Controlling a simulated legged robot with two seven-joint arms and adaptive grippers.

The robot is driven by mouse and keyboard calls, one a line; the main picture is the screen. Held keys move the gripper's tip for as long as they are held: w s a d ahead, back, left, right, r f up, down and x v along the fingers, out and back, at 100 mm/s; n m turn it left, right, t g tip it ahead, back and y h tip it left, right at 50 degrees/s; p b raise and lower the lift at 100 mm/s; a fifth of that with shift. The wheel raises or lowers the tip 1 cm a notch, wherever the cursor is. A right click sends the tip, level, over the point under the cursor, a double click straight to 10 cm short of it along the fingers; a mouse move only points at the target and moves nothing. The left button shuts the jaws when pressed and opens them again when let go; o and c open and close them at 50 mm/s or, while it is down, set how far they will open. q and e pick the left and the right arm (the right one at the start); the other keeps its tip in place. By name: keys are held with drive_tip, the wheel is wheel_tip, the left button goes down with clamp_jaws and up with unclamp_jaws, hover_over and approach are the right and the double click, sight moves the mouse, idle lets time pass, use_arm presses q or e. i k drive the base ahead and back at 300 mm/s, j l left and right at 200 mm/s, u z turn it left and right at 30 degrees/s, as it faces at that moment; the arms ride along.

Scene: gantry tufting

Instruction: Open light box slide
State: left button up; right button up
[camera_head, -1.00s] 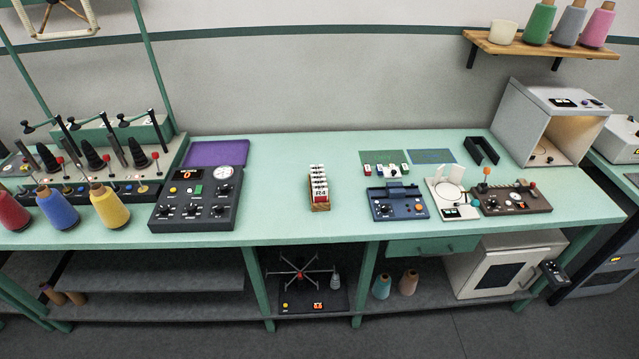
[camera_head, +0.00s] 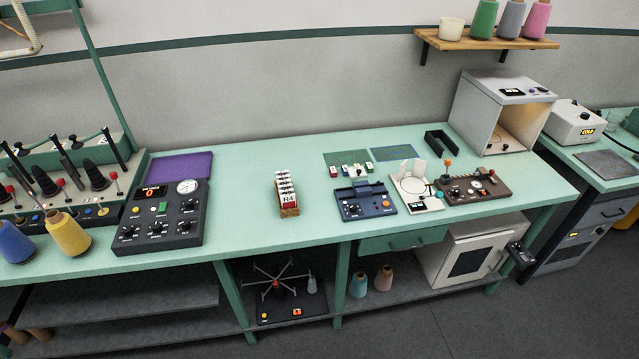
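The light box (camera_head: 462,112) is a grey, open-fronted cabinet at the back right of the green bench. Its inside glows warm and a small round dial shows on its floor. Its top carries a dark panel and a small knob. I cannot make out which part is the slide. Neither of my grippers is in view.
The green bench (camera_head: 245,200) holds a dark control box (camera_head: 160,215), a card rack (camera_head: 287,197), a blue device (camera_head: 364,201), a white device (camera_head: 415,190) and a brown device (camera_head: 472,187). A wooden shelf (camera_head: 485,41) hangs above the light box. Grey floor lies in front.

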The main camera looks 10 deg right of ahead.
sight(501, 142)
drive_tip(key=z, duration=1.45)
drive_tip(key=i+l+z, duration=0.25)
drive_tip(key=i, duration=0.35)
drive_tip(key=i+z, duration=0.25)
drive_tip(key=i, duration=0.35)
